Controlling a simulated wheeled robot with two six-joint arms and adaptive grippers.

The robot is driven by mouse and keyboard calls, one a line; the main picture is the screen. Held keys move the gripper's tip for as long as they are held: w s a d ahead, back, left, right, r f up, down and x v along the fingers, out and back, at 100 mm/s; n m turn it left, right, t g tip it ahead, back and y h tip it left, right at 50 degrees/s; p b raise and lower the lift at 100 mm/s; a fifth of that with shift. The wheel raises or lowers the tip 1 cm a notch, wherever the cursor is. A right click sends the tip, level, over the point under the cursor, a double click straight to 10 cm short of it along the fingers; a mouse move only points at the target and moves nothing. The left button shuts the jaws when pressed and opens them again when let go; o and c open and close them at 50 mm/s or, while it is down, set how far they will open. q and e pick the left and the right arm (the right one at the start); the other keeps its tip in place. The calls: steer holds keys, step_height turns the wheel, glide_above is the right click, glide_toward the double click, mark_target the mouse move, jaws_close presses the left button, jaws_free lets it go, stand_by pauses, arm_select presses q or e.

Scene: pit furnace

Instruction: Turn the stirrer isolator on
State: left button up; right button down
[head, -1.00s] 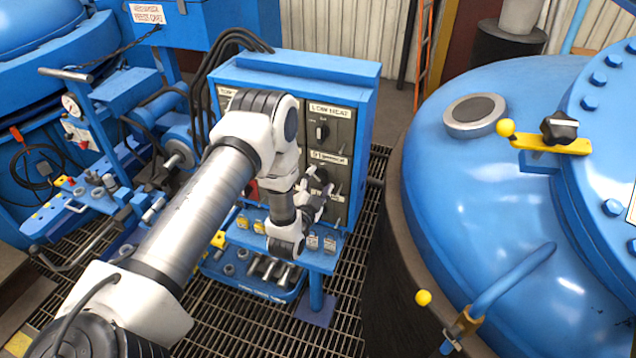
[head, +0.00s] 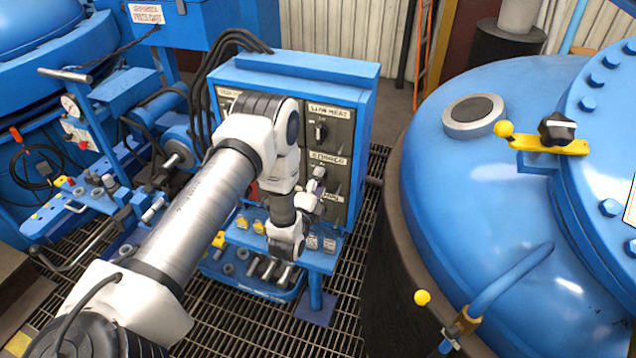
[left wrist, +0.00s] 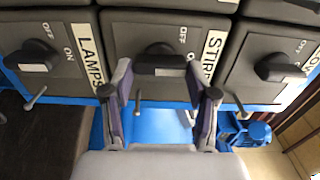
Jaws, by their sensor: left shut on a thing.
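The stirrer isolator is a black rotary switch (left wrist: 160,62) on a dark panel, beside a white label starting "STIRR" (left wrist: 213,50) in the left wrist view. My left gripper (left wrist: 160,88) is shut on its knob, with one finger on each side. The knob's bar lies across that picture; I cannot tell for sure which mark it points to. The OFF mark (left wrist: 183,35) shows beside it. In the head view my left gripper (head: 318,180) is at the panel below the "STIRRER" label (head: 328,158) and largely hides the knob. My right gripper is not in view.
The LAMPS switch (left wrist: 38,55) and another switch (left wrist: 285,65) flank it in the left wrist view. Small levers stick out below the switches. A blue shelf with tools (head: 320,260) lies under the panel. A large blue vessel (head: 480,190) stands to the right.

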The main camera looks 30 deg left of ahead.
arm_select(q)
steer(key=shift+w+r, duration=0.1)
stand_by(0.4)
steer(key=o, duration=1.2)
steer(key=shift+c, duration=0.2)
steer(key=v, duration=0.7)
steer(key=shift+s, duration=0.2)
